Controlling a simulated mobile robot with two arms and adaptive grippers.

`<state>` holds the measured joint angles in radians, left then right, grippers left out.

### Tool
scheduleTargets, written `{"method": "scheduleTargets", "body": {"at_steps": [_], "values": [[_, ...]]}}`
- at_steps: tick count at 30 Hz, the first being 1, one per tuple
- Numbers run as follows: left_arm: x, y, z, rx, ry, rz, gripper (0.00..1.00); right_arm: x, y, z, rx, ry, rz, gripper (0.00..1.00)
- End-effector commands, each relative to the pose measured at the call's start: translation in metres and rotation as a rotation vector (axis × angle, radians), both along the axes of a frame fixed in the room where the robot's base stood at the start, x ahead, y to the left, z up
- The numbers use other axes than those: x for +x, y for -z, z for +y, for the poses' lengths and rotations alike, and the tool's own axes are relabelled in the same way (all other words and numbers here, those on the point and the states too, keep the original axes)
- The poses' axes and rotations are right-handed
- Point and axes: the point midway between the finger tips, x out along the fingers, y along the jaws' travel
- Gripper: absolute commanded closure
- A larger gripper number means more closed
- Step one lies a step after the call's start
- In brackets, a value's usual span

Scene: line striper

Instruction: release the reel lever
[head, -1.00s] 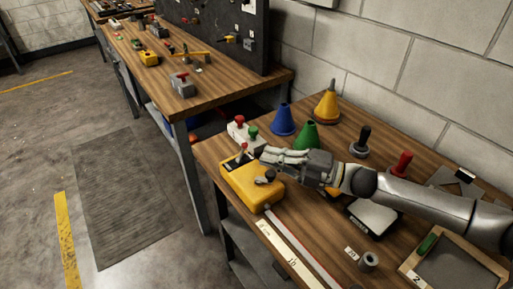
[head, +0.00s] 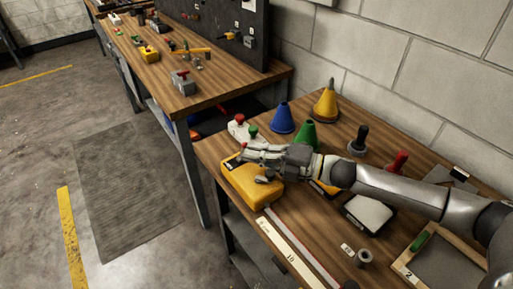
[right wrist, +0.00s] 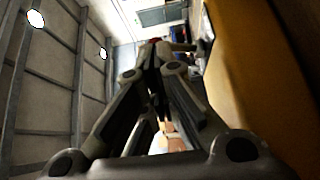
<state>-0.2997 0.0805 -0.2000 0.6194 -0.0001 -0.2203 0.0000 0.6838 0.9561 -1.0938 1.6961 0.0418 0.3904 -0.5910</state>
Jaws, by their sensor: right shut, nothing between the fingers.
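The yellow reel box (head: 246,183) stands at the left front corner of the near bench. A dark crank or knob (head: 264,179) sits on its front right. A small lever with a red tip (head: 243,146) shows at its back, mostly hidden by my right gripper. My right gripper (head: 246,154) is shut and empty, lying over the top of the box and pointing left. Whether it touches the lever is unclear. In the right wrist view the box's yellow side (right wrist: 265,80) fills the right, and the gripper's fingers (right wrist: 153,65) are together. My left gripper is not in view.
A white box with a red button (head: 238,126), a blue cone (head: 283,118), a green cone (head: 306,135) and a yellow cone (head: 326,101) stand behind. A black-handled tool (head: 358,141) and red-handled tool (head: 397,163) are right. A measuring strip (head: 283,249) lies in front.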

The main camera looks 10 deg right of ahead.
Motion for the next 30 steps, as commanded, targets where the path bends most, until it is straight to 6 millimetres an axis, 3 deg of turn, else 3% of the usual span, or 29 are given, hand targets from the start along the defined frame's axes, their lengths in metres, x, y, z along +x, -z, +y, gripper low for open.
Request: {"method": "scheduleTargets", "body": {"at_steps": [2, 19, 30], "values": [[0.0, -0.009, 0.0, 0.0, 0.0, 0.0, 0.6, -0.001, -0.005, 0.003, -0.026, -0.001, -0.012, 1.0], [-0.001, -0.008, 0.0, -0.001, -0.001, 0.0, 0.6, -0.004, -0.003, 0.004, -0.028, 0.0, -0.012, 1.0], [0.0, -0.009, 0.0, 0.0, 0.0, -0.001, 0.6, -0.036, -0.003, -0.046, -0.031, 0.002, -0.009, 1.0]]}}
